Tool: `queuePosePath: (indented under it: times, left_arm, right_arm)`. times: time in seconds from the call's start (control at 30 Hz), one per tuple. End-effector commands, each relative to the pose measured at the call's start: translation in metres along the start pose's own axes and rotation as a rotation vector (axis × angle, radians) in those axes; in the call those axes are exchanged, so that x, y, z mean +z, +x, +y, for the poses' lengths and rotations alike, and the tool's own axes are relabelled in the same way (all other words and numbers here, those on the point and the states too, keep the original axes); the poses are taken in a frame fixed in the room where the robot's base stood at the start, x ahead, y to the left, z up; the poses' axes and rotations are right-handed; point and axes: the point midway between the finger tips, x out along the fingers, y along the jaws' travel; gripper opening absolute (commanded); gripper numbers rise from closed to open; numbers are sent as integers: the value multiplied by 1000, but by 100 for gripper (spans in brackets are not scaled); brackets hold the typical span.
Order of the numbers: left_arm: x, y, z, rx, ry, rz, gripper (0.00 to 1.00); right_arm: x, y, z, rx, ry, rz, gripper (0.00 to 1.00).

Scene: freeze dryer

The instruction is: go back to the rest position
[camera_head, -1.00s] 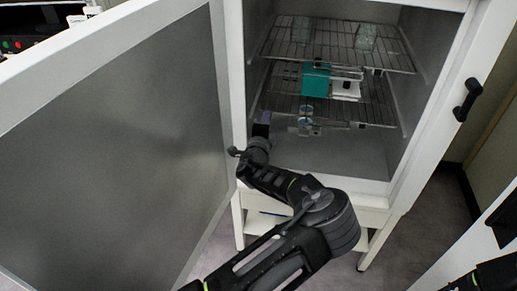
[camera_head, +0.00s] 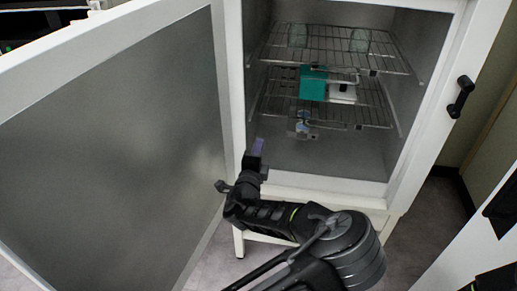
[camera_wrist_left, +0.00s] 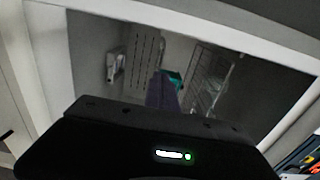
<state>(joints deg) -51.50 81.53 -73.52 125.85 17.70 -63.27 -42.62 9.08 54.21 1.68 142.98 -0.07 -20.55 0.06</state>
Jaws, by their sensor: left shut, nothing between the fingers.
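My left gripper (camera_head: 258,147) is at the lower left of the freeze dryer's opening (camera_head: 330,178), beside the hinge-side frame. Its purple-grey fingers point up toward the chamber and are shut with nothing between them. In the left wrist view the fingers (camera_wrist_left: 163,92) show in front of the chamber interior. My left arm comes in from the bottom of the head view, its elbow bent low in front of the dryer. My right gripper does not show.
The open door (camera_head: 120,150) stands close on the left of my arm. Wire shelves (camera_head: 345,48) hold glass containers, a teal box (camera_head: 313,84) and a white item (camera_head: 342,94). A black handle (camera_head: 461,97) juts out on the right. Floor (camera_head: 415,225) is free at the lower right.

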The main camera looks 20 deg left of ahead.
Motion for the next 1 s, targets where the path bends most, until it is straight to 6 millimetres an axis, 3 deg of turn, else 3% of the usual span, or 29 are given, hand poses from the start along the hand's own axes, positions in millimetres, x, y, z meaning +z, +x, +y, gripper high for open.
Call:
queuePosePath:
  times: [0.47,0.63,0.77,0.87,1.0]
  left_arm:
    - [0,0,0,1,-1,0,0]
    - [9,-4,19,43,-29,-25,0]
    - [31,-18,64,149,-104,-88,0]
    - [51,-41,118,278,-204,-168,0]
    - [70,-100,210,510,-400,-320,0]
  right_arm:
    - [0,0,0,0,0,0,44]
    - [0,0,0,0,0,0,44]
    - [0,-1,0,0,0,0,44]
    - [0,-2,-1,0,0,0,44]
    - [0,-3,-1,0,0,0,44]
